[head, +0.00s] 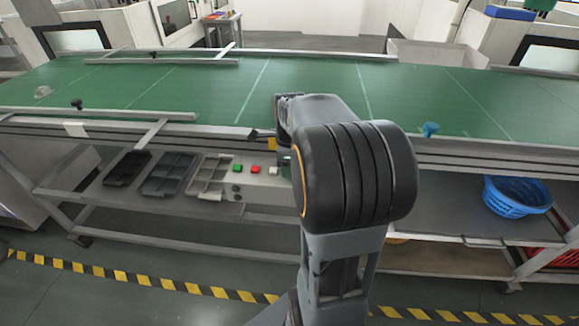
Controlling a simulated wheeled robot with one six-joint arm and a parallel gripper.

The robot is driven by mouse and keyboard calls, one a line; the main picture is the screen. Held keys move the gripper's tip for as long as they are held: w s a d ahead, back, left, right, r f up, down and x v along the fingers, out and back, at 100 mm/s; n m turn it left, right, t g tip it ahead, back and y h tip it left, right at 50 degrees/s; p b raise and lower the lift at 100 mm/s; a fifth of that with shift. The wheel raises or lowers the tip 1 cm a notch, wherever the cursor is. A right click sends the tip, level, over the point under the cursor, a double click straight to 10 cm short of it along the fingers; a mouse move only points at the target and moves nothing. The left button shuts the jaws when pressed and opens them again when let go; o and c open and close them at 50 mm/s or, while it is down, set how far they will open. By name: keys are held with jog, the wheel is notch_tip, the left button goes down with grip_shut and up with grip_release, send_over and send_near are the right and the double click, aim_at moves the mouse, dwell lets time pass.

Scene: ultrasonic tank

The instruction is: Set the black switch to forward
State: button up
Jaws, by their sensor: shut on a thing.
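The control panel (262,188) is a pale box on the shelf below the green conveyor's front edge. It carries a green button (237,168), a red button (255,169) and a white button (273,171), with small dark knobs at its left side. My gripper (284,160) is at the panel's right end, mostly hidden behind my large black wrist. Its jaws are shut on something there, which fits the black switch. The fingertips and the switch are covered, so the switch's position cannot be told.
Dark trays (168,174) and a grey divided tray (208,175) stand left of the panel. A blue basket (516,196) sits on the shelf at right. The green conveyor (200,88) runs behind, with metal rails and a blue knob (430,129). Striped tape marks the floor in front.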

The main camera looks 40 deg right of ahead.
jog(key=shift+c, duration=0.8)
jog(key=shift+s+d+r+t+y+p, duration=0.15)
jog(key=shift+s+r+t+y+p, duration=0.15)
jog(key=shift+t+y, duration=0.2)
jog(key=shift+d+t+y+p, duration=0.1)
jog(key=shift+t+y+p, duration=0.2)
jog(key=shift+t+y, duration=0.4)
jog(key=o, duration=0.9)
jog(key=p+v, duration=0.2)
jog(key=v, duration=1.1)
jog(key=shift+d+r, duration=0.1)
jog(key=shift+r, duration=0.25)
